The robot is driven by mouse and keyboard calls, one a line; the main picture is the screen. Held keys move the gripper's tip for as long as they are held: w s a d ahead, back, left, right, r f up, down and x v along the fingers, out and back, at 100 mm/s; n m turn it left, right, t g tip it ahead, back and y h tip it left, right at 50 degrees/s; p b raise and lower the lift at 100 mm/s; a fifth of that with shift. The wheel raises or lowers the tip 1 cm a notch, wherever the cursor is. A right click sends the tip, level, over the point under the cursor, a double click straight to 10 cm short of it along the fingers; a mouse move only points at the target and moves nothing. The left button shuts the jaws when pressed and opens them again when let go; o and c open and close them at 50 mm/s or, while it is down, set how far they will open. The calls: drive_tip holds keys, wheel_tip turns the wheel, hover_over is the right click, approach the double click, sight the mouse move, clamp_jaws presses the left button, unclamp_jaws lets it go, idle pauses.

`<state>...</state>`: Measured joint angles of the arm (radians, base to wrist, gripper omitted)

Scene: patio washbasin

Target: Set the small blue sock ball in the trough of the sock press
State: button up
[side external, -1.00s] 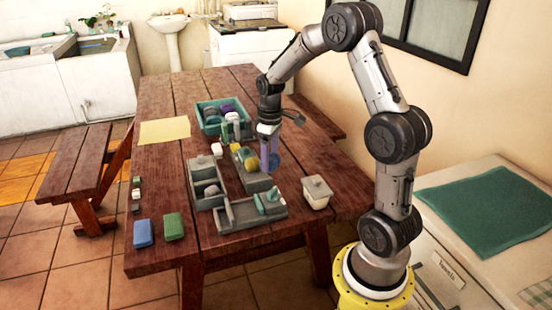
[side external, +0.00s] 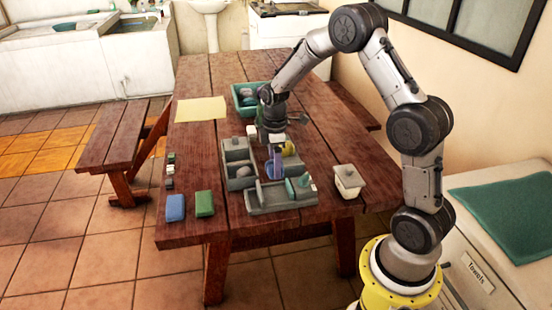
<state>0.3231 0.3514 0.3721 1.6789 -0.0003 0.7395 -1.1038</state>
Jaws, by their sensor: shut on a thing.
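My gripper (side external: 275,168) points down over the middle of the table, just behind the front grey tray. It is shut on a small blue-violet shape, which looks like the blue sock ball; fingers and ball are hard to tell apart at this size. The front grey tray (side external: 262,208) is long and low, with an upright grey piece at its left and teal pieces at its right. It may be the sock press; I cannot make out its trough clearly. Whether the held thing touches the tray cannot be told.
A grey divided box (side external: 233,182) with a grey ball stands left of my gripper. A yellow ball (side external: 289,148) lies behind it. Blue (side external: 175,208) and green (side external: 204,204) blocks lie front left.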

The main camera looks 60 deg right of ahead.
drive_tip(key=shift+f, duration=4.15)
drive_tip(key=o, duration=1.4)
